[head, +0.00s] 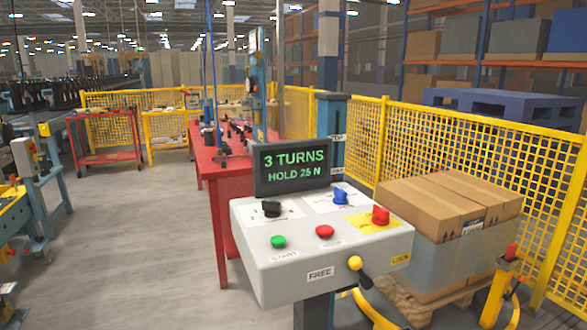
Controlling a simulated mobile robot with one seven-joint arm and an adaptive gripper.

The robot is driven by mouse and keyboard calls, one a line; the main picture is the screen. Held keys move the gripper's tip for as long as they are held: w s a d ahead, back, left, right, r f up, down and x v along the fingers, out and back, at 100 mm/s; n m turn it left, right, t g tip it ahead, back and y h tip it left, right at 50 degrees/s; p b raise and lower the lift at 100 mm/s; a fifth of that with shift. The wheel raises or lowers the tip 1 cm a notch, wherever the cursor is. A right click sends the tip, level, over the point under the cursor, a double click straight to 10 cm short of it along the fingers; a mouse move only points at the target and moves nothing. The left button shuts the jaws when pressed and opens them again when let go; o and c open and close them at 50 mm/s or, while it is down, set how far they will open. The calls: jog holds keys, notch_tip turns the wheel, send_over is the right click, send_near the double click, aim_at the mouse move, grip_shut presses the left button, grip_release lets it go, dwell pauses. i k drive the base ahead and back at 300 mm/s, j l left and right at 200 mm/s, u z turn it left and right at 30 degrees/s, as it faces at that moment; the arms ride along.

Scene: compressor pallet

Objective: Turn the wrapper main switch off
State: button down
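The wrapper control panel (290,262) is a light grey sloped box on a post in the middle of the head view. A red rotary switch (380,215) sits on a yellow plate at its upper right and looks like the main switch; the plate's text is too small to read. A black knob (271,209) and a blue knob (340,197) sit left of it. Below are a green START button (278,242) and a red button (325,232). My gripper is not in view, and nothing touches the panel.
A yellow-balled lever (356,263) sticks out in front between FREE and LOCK labels. A display (291,166) behind the panel reads "3 TURNS HOLD 25 N". Stacked cartons (449,209) stand right, a red table (221,177) behind. Open floor (130,255) lies left.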

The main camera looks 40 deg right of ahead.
aim_at(380, 218)
jog(key=z, duration=1.15)
